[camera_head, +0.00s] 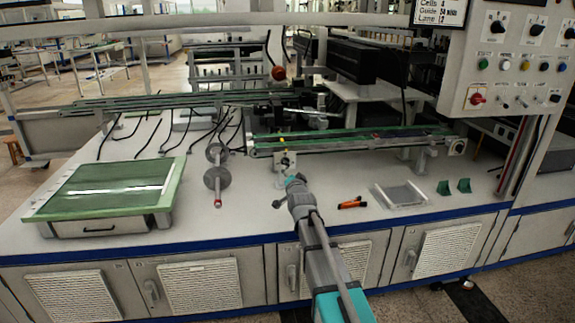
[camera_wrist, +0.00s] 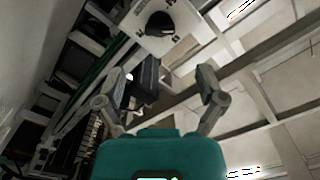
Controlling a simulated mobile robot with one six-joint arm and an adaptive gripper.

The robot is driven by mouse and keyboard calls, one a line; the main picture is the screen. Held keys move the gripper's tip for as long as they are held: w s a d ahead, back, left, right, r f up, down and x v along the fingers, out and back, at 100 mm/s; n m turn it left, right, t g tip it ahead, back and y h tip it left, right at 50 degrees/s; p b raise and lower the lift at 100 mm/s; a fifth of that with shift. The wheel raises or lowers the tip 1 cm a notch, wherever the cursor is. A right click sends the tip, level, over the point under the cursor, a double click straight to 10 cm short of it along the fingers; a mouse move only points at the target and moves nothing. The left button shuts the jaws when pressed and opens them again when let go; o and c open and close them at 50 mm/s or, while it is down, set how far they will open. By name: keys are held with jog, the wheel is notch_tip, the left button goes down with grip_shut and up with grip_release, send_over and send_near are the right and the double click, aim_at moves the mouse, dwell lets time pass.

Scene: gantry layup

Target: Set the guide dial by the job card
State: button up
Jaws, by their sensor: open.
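The guide dial is a black knob (camera_wrist: 160,25) on a white marked plate (camera_wrist: 183,42), at the top of the wrist view, beyond my fingertips. In the head view its small pale plate (camera_head: 285,160) stands at the front of the green-edged conveyor. My gripper (camera_wrist: 164,82) is open, its two fingers apart with the knob beyond them, not between them. In the head view my gripper (camera_head: 294,181) is just below the plate. The job card (camera_head: 440,12) is at the top right; it shows Cells, Guide and Lane lines, with small, partly unclear values.
A green-topped case (camera_head: 110,188) stands at the left of the white bench. A grey weighted bar (camera_head: 217,178) is left of my gripper. An orange-black tool (camera_head: 352,203), a clear tray (camera_head: 402,195) and green brackets (camera_head: 443,187) lie to the right. A control panel (camera_head: 510,60) stands at right.

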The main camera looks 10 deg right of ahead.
aim_at(286, 163)
jog(key=w, duration=0.7)
jog(key=shift+w, duration=0.4)
jog(key=c, duration=1.1)
jog(key=shift+c, duration=0.2)
jog(key=shift+n, duration=0.5)
jog(key=n, duration=0.5)
jog(key=shift+a+r, duration=0.1)
jog(key=n, duration=0.6)
jog(key=shift+a+n, duration=0.15)
jog(key=shift+n, duration=0.25)
